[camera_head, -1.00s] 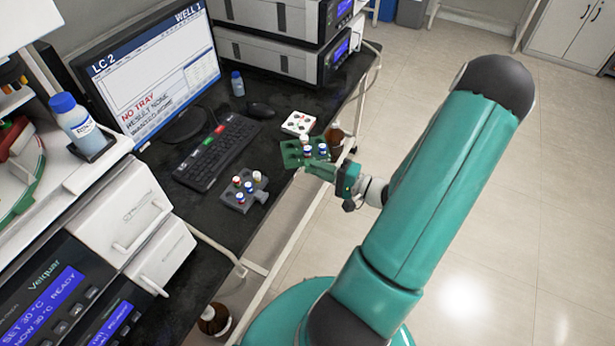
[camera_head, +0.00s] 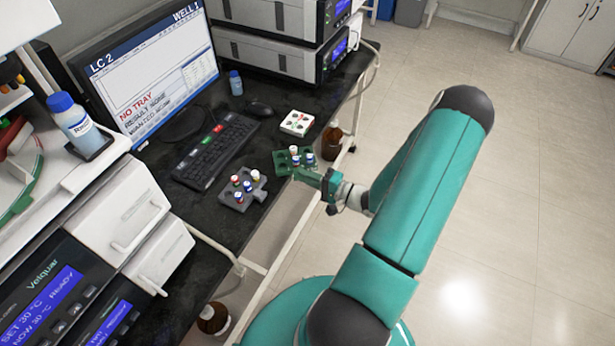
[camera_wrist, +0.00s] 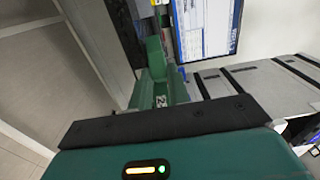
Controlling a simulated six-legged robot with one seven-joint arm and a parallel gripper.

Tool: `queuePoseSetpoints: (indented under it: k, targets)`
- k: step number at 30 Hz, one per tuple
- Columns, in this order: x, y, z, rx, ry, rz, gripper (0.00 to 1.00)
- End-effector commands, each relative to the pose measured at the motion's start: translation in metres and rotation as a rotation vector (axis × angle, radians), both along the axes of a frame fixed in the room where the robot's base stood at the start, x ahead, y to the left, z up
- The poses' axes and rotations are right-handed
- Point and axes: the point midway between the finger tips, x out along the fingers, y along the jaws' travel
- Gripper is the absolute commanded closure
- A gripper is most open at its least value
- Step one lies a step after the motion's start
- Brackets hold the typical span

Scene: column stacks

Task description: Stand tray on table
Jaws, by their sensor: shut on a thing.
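The green tray (camera_head: 281,163) is at the table's near edge in the head view and carries a few capped vials (camera_head: 295,151). My gripper (camera_head: 309,175) is shut on the tray's near side. The tray looks level. I cannot tell whether its underside touches the dark table (camera_head: 222,218). The vials are not clear there.
A grey rack with vials (camera_head: 236,203) stands left of the green tray, near the keyboard (camera_head: 215,150). The monitor (camera_head: 155,75) reads "NO TRAY". A bare strip of table separates the racks.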

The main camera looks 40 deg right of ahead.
Motion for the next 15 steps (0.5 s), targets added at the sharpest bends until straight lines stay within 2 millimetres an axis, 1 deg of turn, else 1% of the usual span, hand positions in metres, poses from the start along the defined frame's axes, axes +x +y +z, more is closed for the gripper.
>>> queuePoseSetpoints:
  k: [3, 4, 6, 7, 15]
  targets:
    - [0.0001, 0.0000, -0.0028, 0.000, -0.001, 0.000, 1.00]
    - [0.0000, -0.0001, -0.0027, 0.000, 0.000, 0.000, 0.78]
    - [-0.0001, -0.0001, -0.0025, 0.000, 0.000, 0.000, 0.65]
    - [-0.0001, 0.0000, -0.0025, 0.000, 0.000, 0.000, 0.60]
    - [-0.0001, 0.0000, -0.0020, 0.000, 0.000, 0.000, 0.60]
